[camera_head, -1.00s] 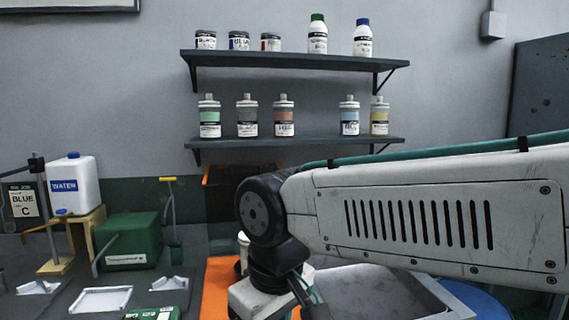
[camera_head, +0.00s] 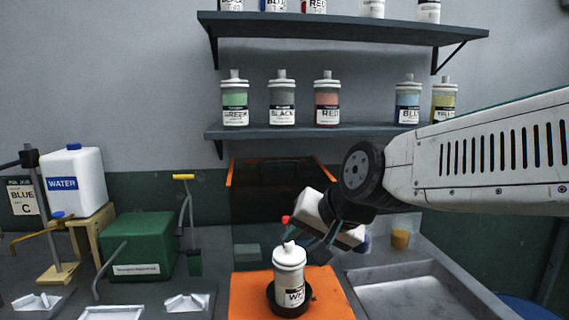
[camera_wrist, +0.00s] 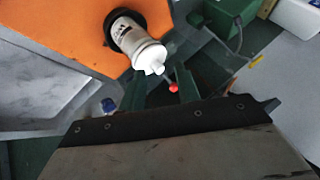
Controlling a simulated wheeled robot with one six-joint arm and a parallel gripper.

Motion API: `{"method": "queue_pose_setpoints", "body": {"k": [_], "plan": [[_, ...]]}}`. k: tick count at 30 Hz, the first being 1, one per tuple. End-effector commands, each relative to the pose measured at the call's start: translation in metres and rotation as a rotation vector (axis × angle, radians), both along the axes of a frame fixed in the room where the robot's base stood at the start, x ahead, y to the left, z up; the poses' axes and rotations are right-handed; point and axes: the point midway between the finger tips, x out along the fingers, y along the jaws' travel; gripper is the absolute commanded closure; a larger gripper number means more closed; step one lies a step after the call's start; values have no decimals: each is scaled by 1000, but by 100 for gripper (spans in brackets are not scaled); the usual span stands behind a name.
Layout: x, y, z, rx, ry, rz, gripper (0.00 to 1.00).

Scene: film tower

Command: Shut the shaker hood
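The shaker hood (camera_head: 263,190) looks like a dark see-through panel with orange side edges. It stands raised behind the orange shaker base (camera_head: 245,290). A white bottle (camera_head: 289,262) stands upright in a black holder on the base; it also shows in the wrist view (camera_wrist: 133,40). My gripper (camera_head: 316,238) is in front of the hood, behind and right of the bottle. In the wrist view its green fingers (camera_wrist: 164,82) are apart with nothing held. A small red ball (camera_head: 285,219) is close by and appears near the fingers in the wrist view (camera_wrist: 173,88); its mounting is hidden.
A grey sink (camera_head: 400,285) lies right of the base, with a yellow cup (camera_head: 400,238) behind it. A green box (camera_head: 138,245) and a water container (camera_head: 74,180) stand at left. A shelf of bottles (camera_head: 310,131) hangs above the hood.

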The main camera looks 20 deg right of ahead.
Motion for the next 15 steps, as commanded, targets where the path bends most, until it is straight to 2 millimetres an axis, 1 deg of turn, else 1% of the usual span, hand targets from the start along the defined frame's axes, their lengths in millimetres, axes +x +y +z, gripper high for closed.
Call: {"method": "queue_pose_setpoints", "body": {"k": [1, 2, 3, 6, 9, 10, 12, 15], "plan": [[25, 6, 8, 71, -58, -70, 67], [40, 8, 15, 120, -98, -119, 67], [60, 10, 24, 185, -151, -188, 67], [103, 10, 45, 342, -276, -360, 67], [137, 3, 62, 480, -393, -516, 67], [145, 0, 66, 519, -423, -561, 67], [160, -7, 73, 593, -488, -655, 67], [172, -16, 80, 673, -560, -757, 67]]}}
